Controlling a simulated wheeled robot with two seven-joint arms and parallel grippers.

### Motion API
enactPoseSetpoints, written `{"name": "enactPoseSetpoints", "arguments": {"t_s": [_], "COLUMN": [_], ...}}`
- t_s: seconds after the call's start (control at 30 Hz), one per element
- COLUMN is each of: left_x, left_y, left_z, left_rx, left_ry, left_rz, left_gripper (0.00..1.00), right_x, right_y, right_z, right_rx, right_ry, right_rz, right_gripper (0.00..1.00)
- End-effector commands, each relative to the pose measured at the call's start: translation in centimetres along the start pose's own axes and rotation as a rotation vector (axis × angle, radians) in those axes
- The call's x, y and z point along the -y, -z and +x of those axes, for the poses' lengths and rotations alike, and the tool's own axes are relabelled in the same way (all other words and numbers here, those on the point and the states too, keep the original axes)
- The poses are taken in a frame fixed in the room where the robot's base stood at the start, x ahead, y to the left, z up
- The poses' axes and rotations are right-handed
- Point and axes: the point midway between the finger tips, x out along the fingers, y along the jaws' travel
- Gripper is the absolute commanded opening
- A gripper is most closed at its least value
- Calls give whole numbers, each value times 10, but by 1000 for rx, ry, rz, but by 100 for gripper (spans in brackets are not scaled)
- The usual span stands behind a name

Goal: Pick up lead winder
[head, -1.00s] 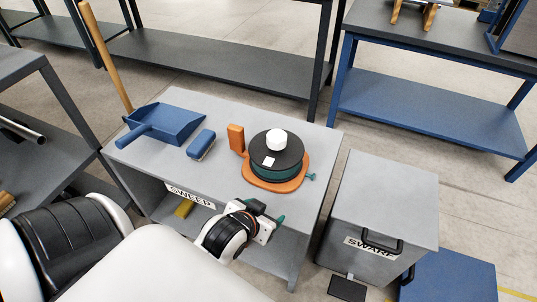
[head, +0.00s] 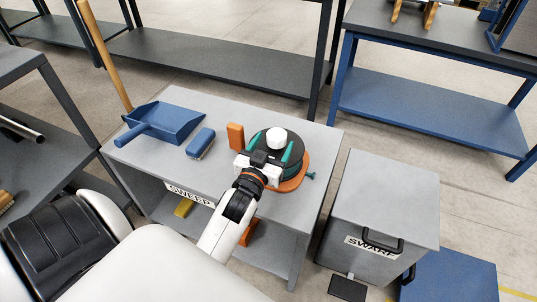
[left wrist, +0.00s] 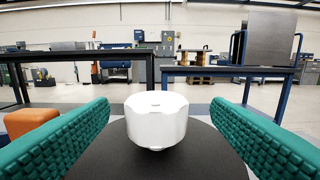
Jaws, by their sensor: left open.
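The lead winder stands on the grey bench. It has an orange base (head: 297,182), a dark round top and a white knob (head: 276,136). My left gripper (head: 272,149) reaches over the winder from the front, its teal fingers open. In the left wrist view the white knob (left wrist: 157,120) stands above the dark disc (left wrist: 190,158), between the two spread fingers (left wrist: 158,140), with a gap on each side. My gripper hides part of the disc and base in the head view. My right gripper is not in view.
An orange block (head: 236,136) stands close left of the winder. A blue brush (head: 201,143) and a blue dustpan (head: 170,122) lie further left on the grey bench (head: 225,105). A grey SWARF bin (head: 385,205) stands to the right.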

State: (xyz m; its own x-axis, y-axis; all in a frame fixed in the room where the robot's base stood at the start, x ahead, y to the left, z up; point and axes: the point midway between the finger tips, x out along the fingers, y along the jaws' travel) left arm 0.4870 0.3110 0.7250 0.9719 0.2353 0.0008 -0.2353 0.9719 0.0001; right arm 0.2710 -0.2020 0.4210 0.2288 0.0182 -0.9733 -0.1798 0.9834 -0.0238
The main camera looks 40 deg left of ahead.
Motion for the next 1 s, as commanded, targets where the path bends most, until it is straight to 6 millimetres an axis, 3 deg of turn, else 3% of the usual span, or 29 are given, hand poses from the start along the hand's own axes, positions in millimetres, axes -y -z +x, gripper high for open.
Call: {"name": "enactPoseSetpoints", "arguments": {"t_s": [0.17, 0.5, 0.77, 1.0], "left_x": [0, -3, -3, -3], "left_y": [0, 2, 2, 2], "left_z": [13, 57, 60, 59], "left_rx": [1, 0, -2, -2], "left_ry": [1, 1, 0, 0], "left_rz": [1, 0, 0, 0], "left_gripper": [72, 72, 72, 35], "right_x": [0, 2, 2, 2], "right_y": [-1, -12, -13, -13], "right_z": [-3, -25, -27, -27], "right_rx": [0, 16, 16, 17], "right_ry": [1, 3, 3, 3], "right_rz": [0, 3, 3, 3], "right_gripper": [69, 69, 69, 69]}}
